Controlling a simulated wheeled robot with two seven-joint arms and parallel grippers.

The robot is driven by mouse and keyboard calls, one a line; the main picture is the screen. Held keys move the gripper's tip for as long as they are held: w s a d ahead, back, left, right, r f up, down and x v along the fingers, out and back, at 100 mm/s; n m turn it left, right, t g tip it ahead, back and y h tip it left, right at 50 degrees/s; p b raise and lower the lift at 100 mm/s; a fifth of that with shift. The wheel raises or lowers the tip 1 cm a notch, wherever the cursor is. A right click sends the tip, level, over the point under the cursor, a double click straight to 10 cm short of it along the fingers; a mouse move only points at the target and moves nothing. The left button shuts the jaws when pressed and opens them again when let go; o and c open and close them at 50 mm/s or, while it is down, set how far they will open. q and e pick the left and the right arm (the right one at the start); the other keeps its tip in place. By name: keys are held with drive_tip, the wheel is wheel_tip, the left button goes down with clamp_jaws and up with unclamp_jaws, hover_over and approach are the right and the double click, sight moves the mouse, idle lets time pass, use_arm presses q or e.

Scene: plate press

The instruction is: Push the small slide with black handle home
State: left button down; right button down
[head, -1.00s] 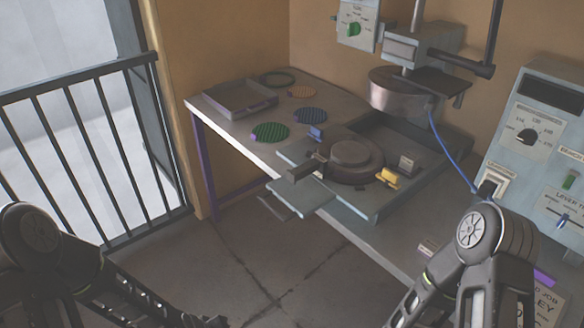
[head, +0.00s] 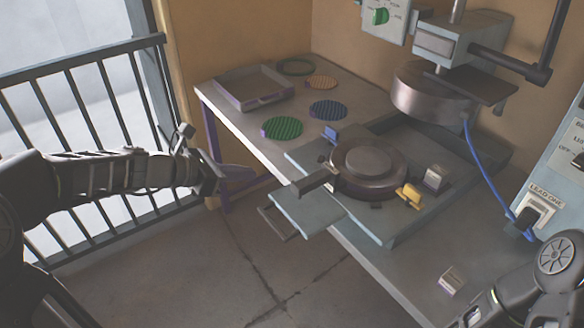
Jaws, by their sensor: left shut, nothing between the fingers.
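The small pale grey slide (head: 312,212) sticks out from the front edge of the press base, over the floor. A dark U-shaped handle (head: 277,221) is at its outer end. A dark bar (head: 317,180) juts from the round plate (head: 369,166) above the slide. My left gripper (head: 216,171) is shut and empty, in the air left of the slide and apart from it. My right arm shows at the lower right, but its gripper is out of the picture.
The table (head: 235,112) holds an open tray (head: 253,88) and several coloured discs, one green (head: 282,128). A yellow block (head: 409,196) sits beside the round plate. A press head (head: 432,92) hangs above. A railing (head: 95,85) stands at left. The floor before the table is clear.

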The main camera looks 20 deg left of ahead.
sight(338, 145)
use_arm(q)
drive_tip(key=shift+w+d+r+x, duration=0.15)
drive_tip(key=shift+r+x, duration=0.1)
drive_tip(key=shift+x, duration=2)
drive_tip(key=shift+w+r+x, duration=0.1)
drive_tip(key=shift+r+x, duration=0.2)
drive_tip(key=shift+x, duration=1.9)
drive_tip(key=shift+w+d+r+x, duration=0.15)
drive_tip(key=shift+r+x, duration=0.1)
drive_tip(key=shift+x, duration=2)
drive_tip(key=shift+w, duration=0.1)
